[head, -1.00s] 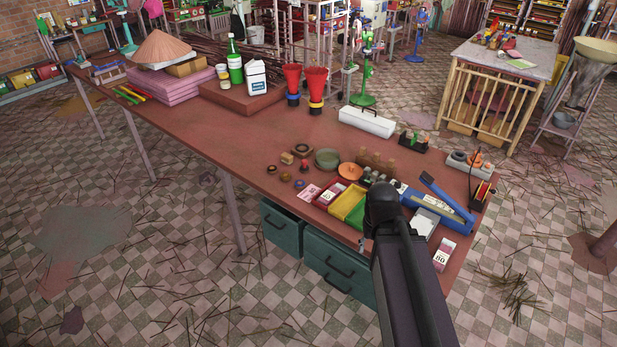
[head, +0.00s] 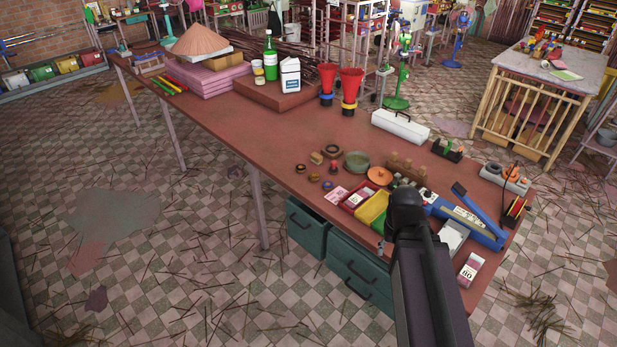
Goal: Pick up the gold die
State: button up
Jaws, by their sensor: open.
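Several small round dies lie in a loose group on the red-brown table (head: 250,135), left of the trays. They include a dark brown ring (head: 300,168), a brownish ring (head: 313,177), a blue-and-gold piece (head: 327,185), a red piece (head: 333,167) and a larger dark ring (head: 333,150). They are too small for me to tell for certain which is the gold die. My gripper (head: 384,247) is mostly hidden by my dark arm. Only a small pale tip seems to show by the table's front edge, right of and nearer than the dies. It is open, with nothing seen in it.
A tan block (head: 316,158), a green dish (head: 357,161) and an orange disc (head: 380,176) lie close to the dies. A yellow tray (head: 373,207) and a blue tool (head: 468,222) flank my arm. Teal drawers (head: 306,228) stand below. The table's middle is clear.

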aim_at(314, 176)
jog(key=u, duration=0.25)
jog(key=i, duration=0.95)
jog(key=z, duration=0.3)
